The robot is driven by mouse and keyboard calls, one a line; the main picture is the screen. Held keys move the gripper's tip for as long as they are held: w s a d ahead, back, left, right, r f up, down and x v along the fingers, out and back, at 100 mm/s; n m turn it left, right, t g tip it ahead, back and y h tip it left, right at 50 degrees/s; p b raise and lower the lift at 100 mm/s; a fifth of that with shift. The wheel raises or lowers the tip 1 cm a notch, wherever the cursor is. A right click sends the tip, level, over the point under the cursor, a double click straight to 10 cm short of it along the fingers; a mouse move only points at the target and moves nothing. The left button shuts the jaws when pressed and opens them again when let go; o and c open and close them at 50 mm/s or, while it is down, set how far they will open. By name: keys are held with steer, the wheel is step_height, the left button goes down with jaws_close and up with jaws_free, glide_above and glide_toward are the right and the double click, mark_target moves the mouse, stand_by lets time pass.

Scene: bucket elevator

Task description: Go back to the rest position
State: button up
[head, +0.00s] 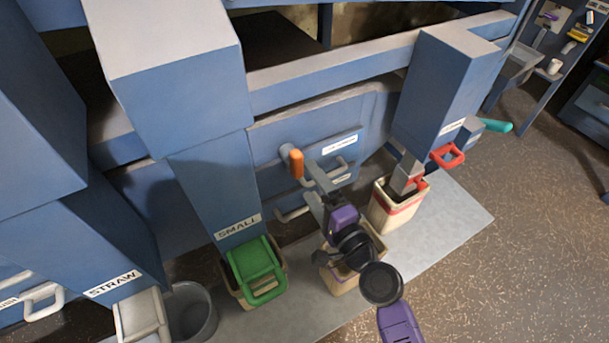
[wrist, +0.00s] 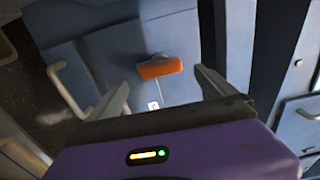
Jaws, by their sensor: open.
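My gripper (head: 318,180) is open and empty in front of the blue machine. Its two fingers also show in the wrist view (wrist: 162,80), spread apart. An orange handle (head: 296,163) on a pale stem sticks out from the machine front, just left of my fingers in the head view. In the wrist view the orange handle (wrist: 160,67) appears between and beyond the fingertips. Whether a finger touches it I cannot tell, but nothing is gripped. My purple and black arm hides part of a cream bucket (head: 343,283) below.
A bucket with a red band (head: 399,208) stands under the right chute, near a red handle (head: 447,156). A green flap (head: 257,270) closes the SMALL chute over another bucket. A grey bucket (head: 190,312) is by the STRAW chute. The speckled floor (head: 500,270) at right is free.

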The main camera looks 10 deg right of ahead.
steer(key=shift+v, duration=1.05)
steer(key=s+d+r+n+h, duration=0.1)
steer(key=s+n, duration=0.4)
steer(key=s, duration=0.7)
steer(key=s+d+r+n+g+h, duration=0.1)
steer(key=s+d+n, duration=0.3)
steer(key=s, duration=0.8)
steer(key=s+d+r+n+g+h, duration=0.1)
steer(key=s+d+n+h, duration=0.2)
steer(key=s, duration=0.9)
steer(key=d+n, duration=0.1)
steer(key=n, duration=0.1)
steer(key=shift+s+r+n+h, duration=0.25)
steer(key=shift+r+n+h, duration=0.05)
steer(key=shift+r, duration=0.1)
steer(key=shift+c, duration=0.4)
